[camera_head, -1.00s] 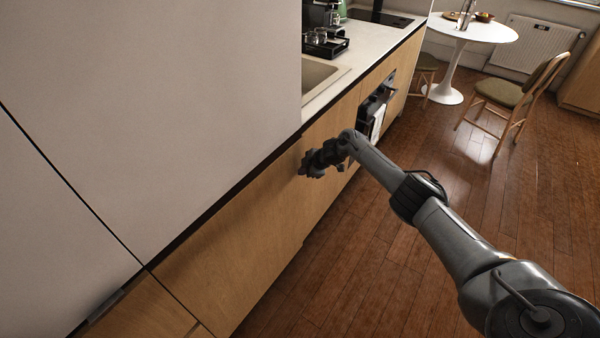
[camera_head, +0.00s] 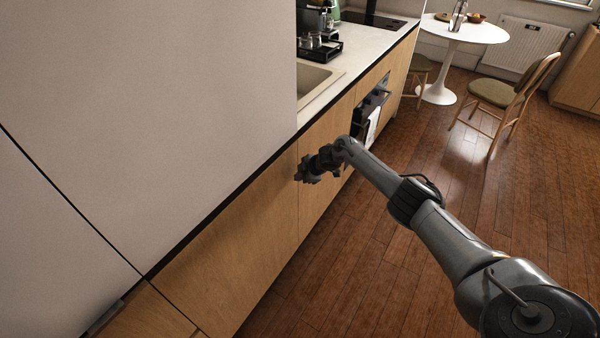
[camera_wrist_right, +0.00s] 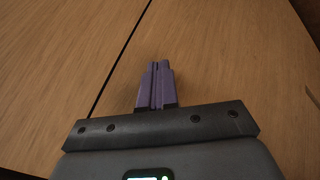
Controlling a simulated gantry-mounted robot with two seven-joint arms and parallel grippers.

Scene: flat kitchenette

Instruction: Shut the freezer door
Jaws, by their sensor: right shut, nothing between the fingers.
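The freezer door appears to be the lower wooden panel (camera_head: 225,255) below the tall pale cabinet door in the head view. It looks about flush with the neighbouring front, with a thin dark strip along its top. My right gripper (camera_head: 303,170) is at the panel's far upper corner, close to the seam. In the right wrist view the shut, empty fingers (camera_wrist_right: 158,85) point at the wood beside a dark seam. Whether they touch the wood I cannot tell. My left gripper is not in view.
The pale upper cabinet door (camera_head: 150,110) fills the left. A counter (camera_head: 375,42) with a sink (camera_head: 315,82) and an oven (camera_head: 372,108) lie beyond. A round white table (camera_head: 465,30) and a chair (camera_head: 500,95) stand farther off. The wooden floor (camera_head: 400,290) is open.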

